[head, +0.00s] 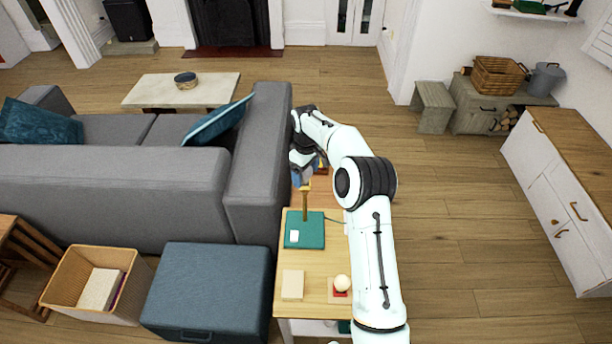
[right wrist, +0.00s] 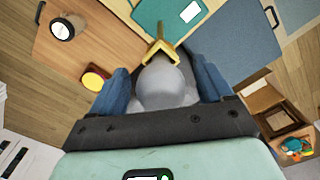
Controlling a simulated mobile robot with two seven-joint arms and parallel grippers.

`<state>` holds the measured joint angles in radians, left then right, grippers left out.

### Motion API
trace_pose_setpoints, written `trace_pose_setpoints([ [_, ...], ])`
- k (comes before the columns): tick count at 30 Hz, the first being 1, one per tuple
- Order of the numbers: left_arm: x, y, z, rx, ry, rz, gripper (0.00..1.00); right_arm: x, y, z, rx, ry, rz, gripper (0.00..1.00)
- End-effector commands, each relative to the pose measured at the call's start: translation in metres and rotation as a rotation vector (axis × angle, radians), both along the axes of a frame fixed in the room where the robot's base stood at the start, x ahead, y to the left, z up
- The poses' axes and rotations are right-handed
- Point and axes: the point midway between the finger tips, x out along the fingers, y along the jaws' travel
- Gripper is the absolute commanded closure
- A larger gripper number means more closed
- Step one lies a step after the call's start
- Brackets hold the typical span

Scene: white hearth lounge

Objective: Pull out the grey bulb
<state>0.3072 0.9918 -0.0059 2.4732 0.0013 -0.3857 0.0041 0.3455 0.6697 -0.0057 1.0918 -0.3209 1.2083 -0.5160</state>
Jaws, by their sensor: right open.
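The grey bulb (right wrist: 168,88) shows in the right wrist view, seated in a brass-coloured lamp holder (right wrist: 160,50). My right gripper (right wrist: 157,65) is open, with one blue finger on each side of the bulb. I cannot tell whether either finger touches it. In the head view the brass lamp stem (head: 305,204) rises above a side table (head: 321,262). My right gripper (head: 303,170) is at the top of the stem and hides the bulb there. My left gripper is not in view.
A teal flat item (head: 312,232) with a white label, a beige block (head: 292,284) and a pale ball (head: 342,283) on a red base are on the table. A grey sofa (head: 261,150) stands close on the left. Open wooden floor (head: 470,240) lies right.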

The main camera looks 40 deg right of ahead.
Motion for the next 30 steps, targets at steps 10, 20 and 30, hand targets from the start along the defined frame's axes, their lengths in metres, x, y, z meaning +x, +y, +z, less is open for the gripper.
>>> trace_pose_setpoints([
  [10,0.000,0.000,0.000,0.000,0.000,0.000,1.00,0.000,0.000,-0.020,0.000,-0.001,0.000,0.21],
  [20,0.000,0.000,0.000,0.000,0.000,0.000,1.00,0.000,0.000,-0.019,0.000,0.000,-0.001,0.69],
  [30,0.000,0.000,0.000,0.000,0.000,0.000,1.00,0.000,0.000,-0.018,-0.001,-0.001,-0.001,0.77],
])
